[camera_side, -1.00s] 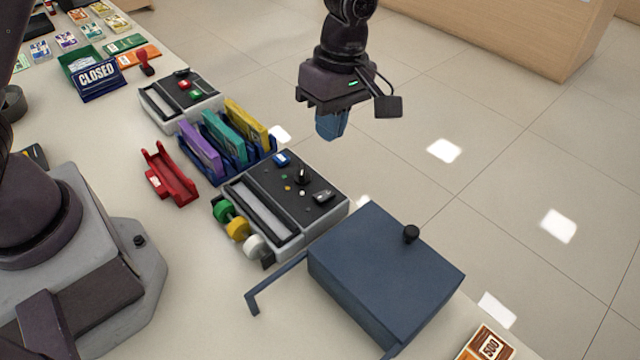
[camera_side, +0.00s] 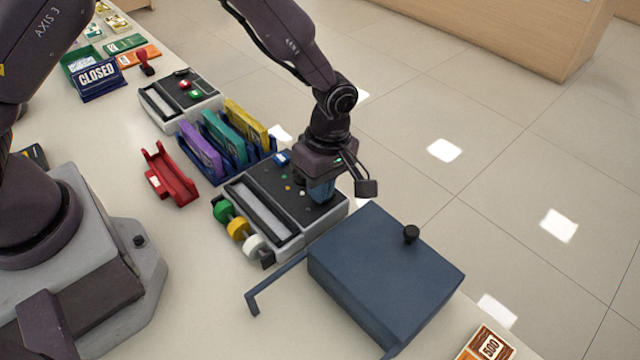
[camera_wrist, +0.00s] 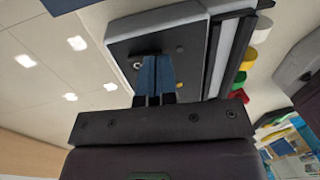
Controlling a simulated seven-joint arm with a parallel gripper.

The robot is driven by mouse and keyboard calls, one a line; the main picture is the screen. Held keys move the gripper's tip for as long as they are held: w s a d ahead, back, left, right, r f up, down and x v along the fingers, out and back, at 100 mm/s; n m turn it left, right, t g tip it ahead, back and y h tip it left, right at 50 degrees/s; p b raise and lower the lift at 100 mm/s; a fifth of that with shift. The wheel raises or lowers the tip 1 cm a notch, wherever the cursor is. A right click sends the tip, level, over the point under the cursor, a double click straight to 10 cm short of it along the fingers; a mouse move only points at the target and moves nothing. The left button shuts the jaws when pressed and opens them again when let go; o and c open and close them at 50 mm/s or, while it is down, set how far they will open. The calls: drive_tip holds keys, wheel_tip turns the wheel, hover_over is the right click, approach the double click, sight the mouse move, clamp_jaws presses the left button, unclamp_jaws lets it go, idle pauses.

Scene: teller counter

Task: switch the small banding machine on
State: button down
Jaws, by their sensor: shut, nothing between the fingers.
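A grey-and-black machine (camera_side: 262,208) with a long slot sits mid-counter, below my gripper. Its black top has a blue button (camera_side: 282,158), small coloured lights and other controls, partly hidden by my gripper. A second, smaller-looking machine (camera_side: 180,100) with red and green buttons stands farther back; I cannot tell by label which is the small banding machine. My gripper (camera_side: 320,192) has blue fingers, shut and empty, pointing down just over the near machine's right part. In the wrist view the fingertips (camera_wrist: 157,60) are beside a small metallic control (camera_wrist: 138,65); contact is unclear.
A blue box (camera_side: 385,265) with a black knob stands close to the right of the near machine. Coloured rolls (camera_side: 238,229) line its front. A blue rack with upright coloured packs (camera_side: 222,138) is behind it, and a red holder (camera_side: 170,175) lies left.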

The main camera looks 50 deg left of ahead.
drive_tip(key=shift+s+f, duration=0.15)
drive_tip(key=shift+f, duration=0.15)
drive_tip(key=shift+w+r, duration=0.2)
drive_tip(key=shift+w, duration=0.7)
drive_tip(key=shift+r, duration=0.1)
wheel_tip(320, 180, up, 14)
drive_tip(key=w, duration=0.2)
